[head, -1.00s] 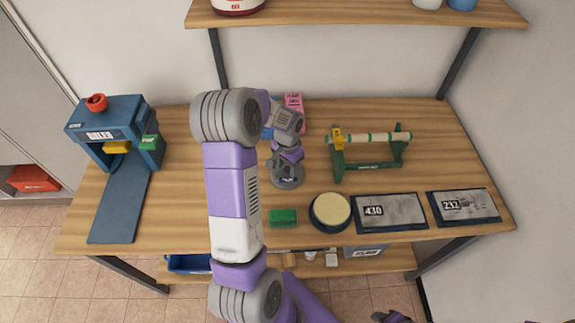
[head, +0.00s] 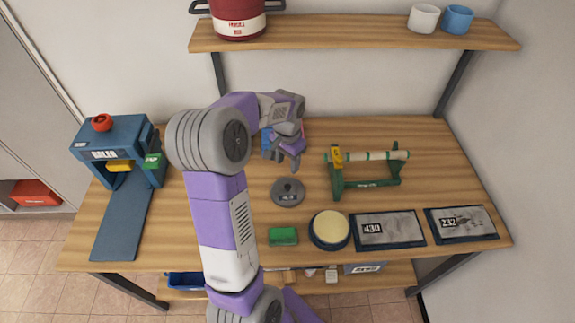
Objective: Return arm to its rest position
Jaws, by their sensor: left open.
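My left arm rises from the bottom of the head view, bends at the elbow and reaches right over the wooden table (head: 400,130). My left gripper (head: 285,160) is open and looks empty. It hangs above the back middle of the table, behind a round grey disc (head: 288,192). A blue and pink thing lies partly hidden behind the gripper. My right gripper is not in view.
A blue machine (head: 112,140) stands at the left. A green stand with a roller (head: 364,172) is right of my gripper. A green block (head: 283,236), a round cream pad (head: 329,229) and two numbered plates (head: 388,229) lie in front. A shelf (head: 350,32) with a red pot runs above.

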